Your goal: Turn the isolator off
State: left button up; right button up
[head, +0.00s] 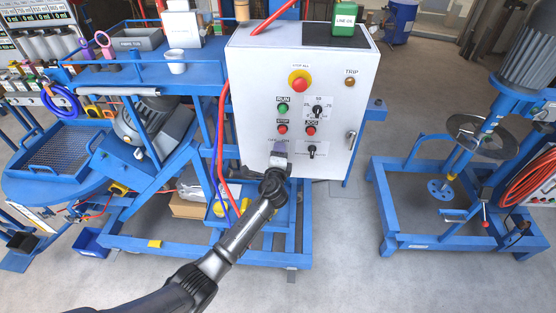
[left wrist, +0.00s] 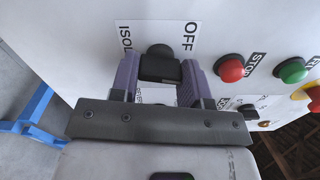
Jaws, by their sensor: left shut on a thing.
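The isolator is a black knob (left wrist: 160,65) on the front of the white control box (head: 255,75). In the left wrist view, lettering reading OFF and the start of ISOL stands by the knob. My left gripper (head: 281,149) reaches the lower left of the box front, and its purple fingers are shut on the knob from both sides. The gripper hides most of the isolator in the head view. I cannot tell which position the knob points to. My right gripper is not in view.
A red STOP button (head: 283,129) and green RUN button (head: 283,108) sit above the isolator. Black selector knobs (head: 312,150) lie to the right, with a red-yellow emergency stop (head: 299,80) higher up. A blue mixer stand (head: 400,215) stands right; open floor lies between.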

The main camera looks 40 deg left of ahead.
pick_arm(q)
jog(key=n+b, duration=0.7)
jog(key=n, duration=0.2)
jog(key=shift+n, duration=0.3)
dwell(0.6)
jog(key=o, duration=0.9)
jog(key=shift+s+d, duration=0.1)
